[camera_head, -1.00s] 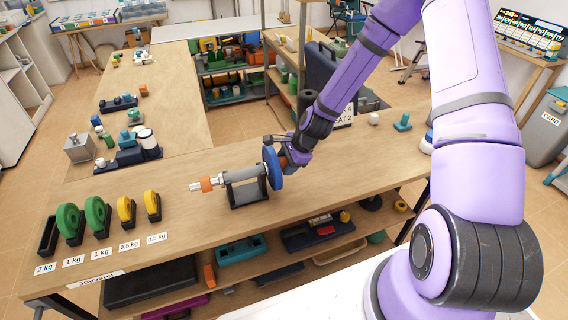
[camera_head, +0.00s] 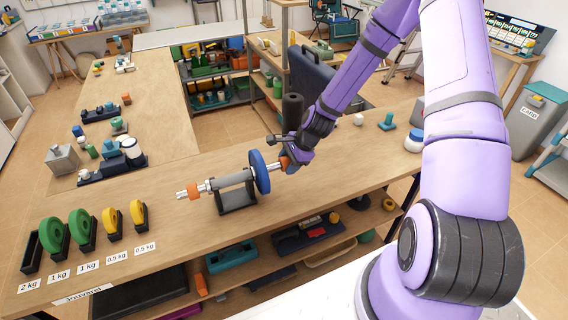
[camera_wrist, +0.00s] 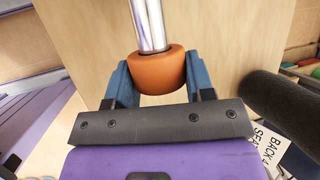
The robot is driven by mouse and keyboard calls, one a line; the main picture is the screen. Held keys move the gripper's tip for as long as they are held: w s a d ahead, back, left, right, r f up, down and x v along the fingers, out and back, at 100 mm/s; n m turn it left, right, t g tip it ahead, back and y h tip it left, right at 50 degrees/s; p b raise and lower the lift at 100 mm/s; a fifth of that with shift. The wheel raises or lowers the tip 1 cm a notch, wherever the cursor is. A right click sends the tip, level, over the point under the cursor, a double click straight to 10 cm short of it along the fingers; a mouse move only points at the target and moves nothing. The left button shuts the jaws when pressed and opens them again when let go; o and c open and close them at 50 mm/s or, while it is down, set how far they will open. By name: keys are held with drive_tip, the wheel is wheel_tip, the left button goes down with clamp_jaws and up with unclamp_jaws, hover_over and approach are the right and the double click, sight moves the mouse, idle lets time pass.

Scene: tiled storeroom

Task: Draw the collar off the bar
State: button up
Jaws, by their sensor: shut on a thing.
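The bar is a silver rod (camera_head: 181,194) lying in a dark stand (camera_head: 238,198) on the bench, with a blue disc plate (camera_head: 259,172) near its right end. One orange collar (camera_head: 194,190) sits on its left part. My gripper (camera_head: 286,162) is at the bar's right end, shut on a second orange collar (camera_wrist: 162,72). In the wrist view the collar sits between my blue fingers, and the silver bar (camera_wrist: 148,25) runs into its far side. Whether the bar's tip is still inside the collar is hidden.
Green plates (camera_head: 51,234) and yellow plates (camera_head: 111,222) stand in holders at the left front, behind weight labels (camera_head: 87,266). Dark trays with small parts (camera_head: 112,167) lie further back. The bench right of my gripper is mostly clear, with a teal piece (camera_head: 387,121) further right.

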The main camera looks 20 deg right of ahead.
drive_tip(key=shift+d, duration=1.4)
